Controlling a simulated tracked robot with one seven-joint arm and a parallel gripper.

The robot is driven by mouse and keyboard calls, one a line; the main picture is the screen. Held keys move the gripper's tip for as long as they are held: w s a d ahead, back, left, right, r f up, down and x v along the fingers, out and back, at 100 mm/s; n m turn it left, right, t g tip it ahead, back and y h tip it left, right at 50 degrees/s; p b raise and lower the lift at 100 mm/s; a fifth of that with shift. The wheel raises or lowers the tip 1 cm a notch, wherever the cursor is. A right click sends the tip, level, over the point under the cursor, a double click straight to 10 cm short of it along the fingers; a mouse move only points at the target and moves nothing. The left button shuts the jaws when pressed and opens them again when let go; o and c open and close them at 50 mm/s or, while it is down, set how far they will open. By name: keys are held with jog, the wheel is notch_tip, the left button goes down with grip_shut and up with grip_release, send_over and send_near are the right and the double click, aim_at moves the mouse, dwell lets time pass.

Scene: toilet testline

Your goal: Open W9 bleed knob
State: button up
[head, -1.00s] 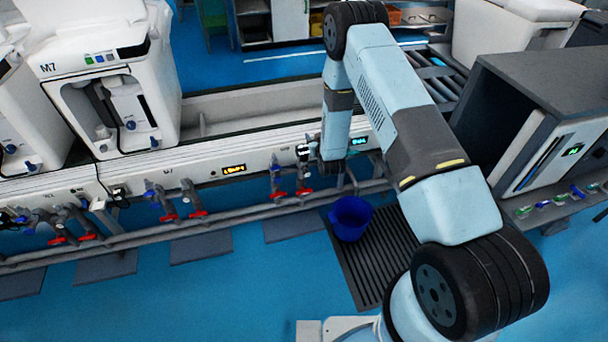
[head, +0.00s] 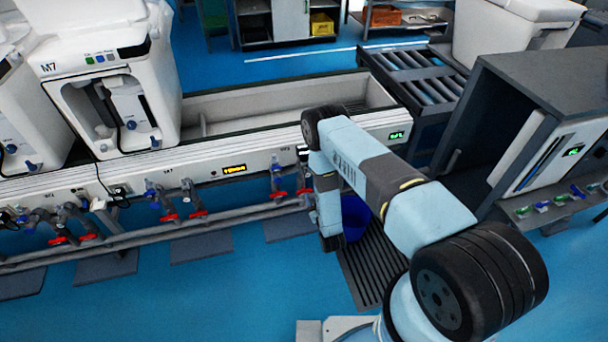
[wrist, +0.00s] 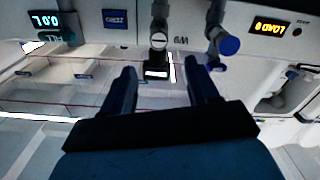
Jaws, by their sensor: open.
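In the wrist view, which looks upside down, a label that reads W9 (wrist: 181,40) is on the pale panel. Left of it, a grey fitting with a small round slotted face (wrist: 158,41) hangs from above, with a black and white block below it. I cannot tell for sure that this is the bleed knob. A blue-capped fitting (wrist: 228,45) is to the right. My gripper (wrist: 161,68) is open, its two dark blue fingers apart, with the slotted fitting in line with the gap. No contact shows. In the head view my arm hides the gripper.
Red-handled valves (head: 280,195) and pipes line the bench front, close to my arm. A blue bucket (head: 355,218) stands on a floor grate (head: 375,270), partly behind my arm. A dark cabinet (head: 540,95) is at right. Blue floor is free in front.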

aim_at(307, 175)
jog(key=x, duration=1.3)
jog(key=shift+c, duration=0.2)
